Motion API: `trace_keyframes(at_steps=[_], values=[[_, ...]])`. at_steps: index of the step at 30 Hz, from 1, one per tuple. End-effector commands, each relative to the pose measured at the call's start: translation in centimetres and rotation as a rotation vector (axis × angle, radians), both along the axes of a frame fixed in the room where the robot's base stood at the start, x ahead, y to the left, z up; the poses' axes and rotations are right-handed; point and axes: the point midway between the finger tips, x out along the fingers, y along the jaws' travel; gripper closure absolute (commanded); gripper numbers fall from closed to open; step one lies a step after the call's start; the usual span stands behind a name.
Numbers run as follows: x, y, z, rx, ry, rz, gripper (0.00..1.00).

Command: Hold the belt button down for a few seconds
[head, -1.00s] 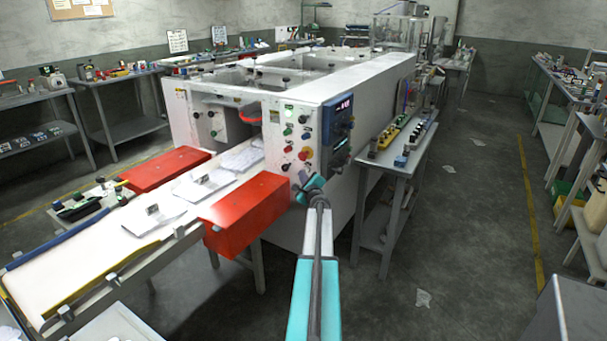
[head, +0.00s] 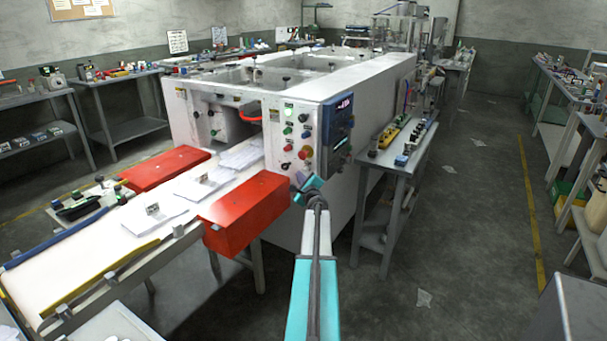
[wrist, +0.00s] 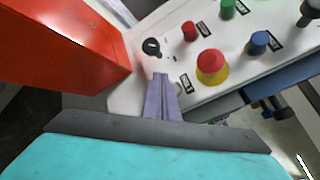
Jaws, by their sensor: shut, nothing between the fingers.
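The white machine's control panel (head: 296,138) carries several buttons; it also shows in the wrist view (wrist: 211,92). The wrist view shows a black selector knob (wrist: 151,46), a small red button (wrist: 189,30), a green button (wrist: 227,10), a blue button (wrist: 259,42) and a red mushroom button (wrist: 211,64) on a yellow base. The labels are too small to read, so I cannot tell which is the belt button. My gripper (wrist: 161,82) is shut and empty, its tips below the black knob. Contact with the panel cannot be told. In the head view my gripper (head: 299,180) is at the panel's lower edge.
A red box-shaped guard (head: 246,213) stands close left of my gripper; it fills the wrist view's upper left (wrist: 62,42). A white conveyor (head: 125,240) with paper stacks runs left. A grey side table (head: 388,158) stands right of the machine. Floor is open farther right.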

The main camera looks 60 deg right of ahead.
Motion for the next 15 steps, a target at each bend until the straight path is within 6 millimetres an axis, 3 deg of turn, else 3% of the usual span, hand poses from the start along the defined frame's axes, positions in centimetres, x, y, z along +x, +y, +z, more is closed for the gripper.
trace_keyframes(at_steps=[15], values=[[0.0, 1.0, -0.1, 0.000, -0.001, 0.001, 1.00]])
